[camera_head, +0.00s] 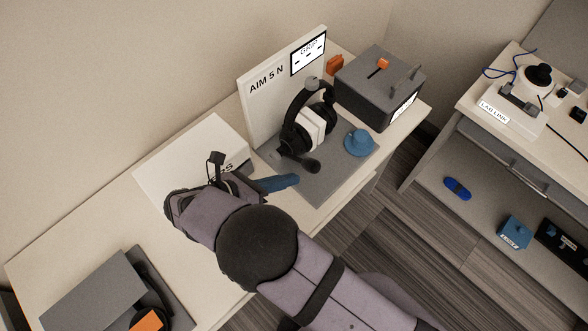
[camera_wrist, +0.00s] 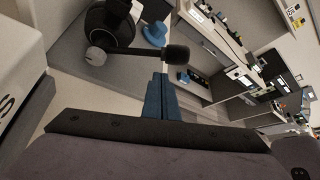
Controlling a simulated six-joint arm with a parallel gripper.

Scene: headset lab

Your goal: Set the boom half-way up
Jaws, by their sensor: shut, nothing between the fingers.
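A black headset (camera_head: 290,136) with a white middle part hangs on a stand in front of a white panel in the head view. Its mic boom (camera_wrist: 136,49) runs from a grey round hub to a dark foam tip (camera_wrist: 177,54) in the wrist view. The foam tip (camera_head: 309,165) points down and right in the head view. My gripper (camera_head: 296,180) has blue fingers, shut and empty, just below the foam tip in the picture. In the wrist view the fingers (camera_wrist: 158,92) point towards the boom, with a visible gap. The far earcup is partly hidden.
A grey base board (camera_head: 327,187) carries a blue domed piece (camera_head: 359,143) right of the headset. A grey box (camera_head: 362,95) with an orange lever stands behind it. A white box (camera_head: 175,160) is left of my gripper. A second bench (camera_head: 480,100) stands right.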

